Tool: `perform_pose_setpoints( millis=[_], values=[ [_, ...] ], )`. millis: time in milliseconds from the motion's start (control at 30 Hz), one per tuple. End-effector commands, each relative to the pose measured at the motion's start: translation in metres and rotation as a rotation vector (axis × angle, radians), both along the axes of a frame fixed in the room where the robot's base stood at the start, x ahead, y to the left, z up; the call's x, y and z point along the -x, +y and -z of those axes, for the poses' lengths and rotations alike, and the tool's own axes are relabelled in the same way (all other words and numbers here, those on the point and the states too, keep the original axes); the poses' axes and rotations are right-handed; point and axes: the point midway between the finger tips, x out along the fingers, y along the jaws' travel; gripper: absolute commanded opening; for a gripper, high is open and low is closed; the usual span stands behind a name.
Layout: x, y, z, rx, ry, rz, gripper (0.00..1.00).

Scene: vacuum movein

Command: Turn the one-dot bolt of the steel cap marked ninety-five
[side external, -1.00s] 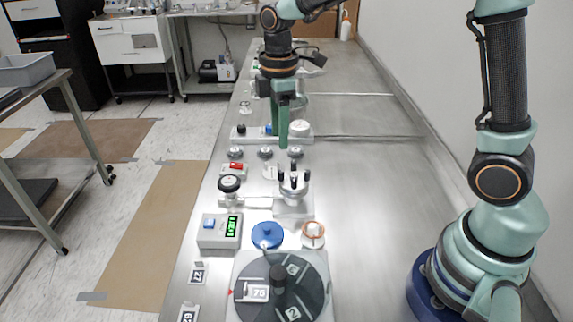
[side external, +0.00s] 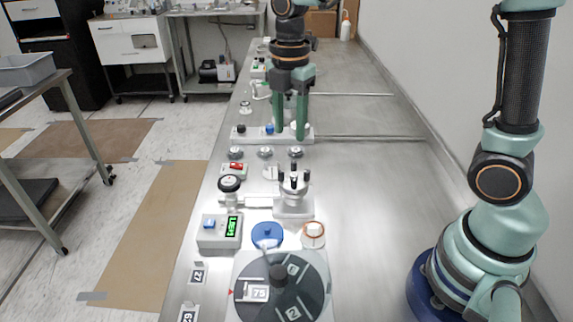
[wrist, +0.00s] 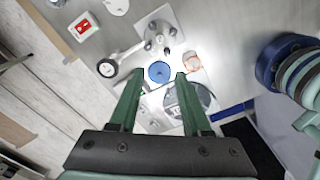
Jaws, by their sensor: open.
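A steel fixture (side external: 293,197) with several black-tipped upright posts stands on the bench in the middle of the side view. It also shows at the top of the wrist view (wrist: 160,35). I cannot read a ninety-five or make out any dots on it. My gripper (side external: 290,137) is open and empty, fingers down, above the bench beyond this fixture. In the wrist view the open fingertips (wrist: 159,74) frame a blue round lid (wrist: 159,71) below, apart from it. A round steel part beyond is partly hidden by my fingers.
Nearer are a box with a green display (side external: 219,231), a copper-ringed part (side external: 313,235) and a dark dial plate marked 75 (side external: 281,290). Small steel knobs (side external: 265,152) sit behind.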

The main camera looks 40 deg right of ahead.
Motion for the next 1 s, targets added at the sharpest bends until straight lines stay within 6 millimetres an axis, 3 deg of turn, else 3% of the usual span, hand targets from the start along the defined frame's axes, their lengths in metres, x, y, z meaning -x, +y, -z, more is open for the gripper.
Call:
perform_pose_setpoints(
  millis=[200, 433, 1000],
  values=[
    [0.013, -0.001, -0.001, 0.0, 0.0, -0.29, 0.48],
    [0.015, -0.001, 0.01, 0.0, 0.004, -0.35, 0.48],
    [0.016, -0.001, 0.106, 0.0, 0.005, -0.347, 0.48]
  ],
)
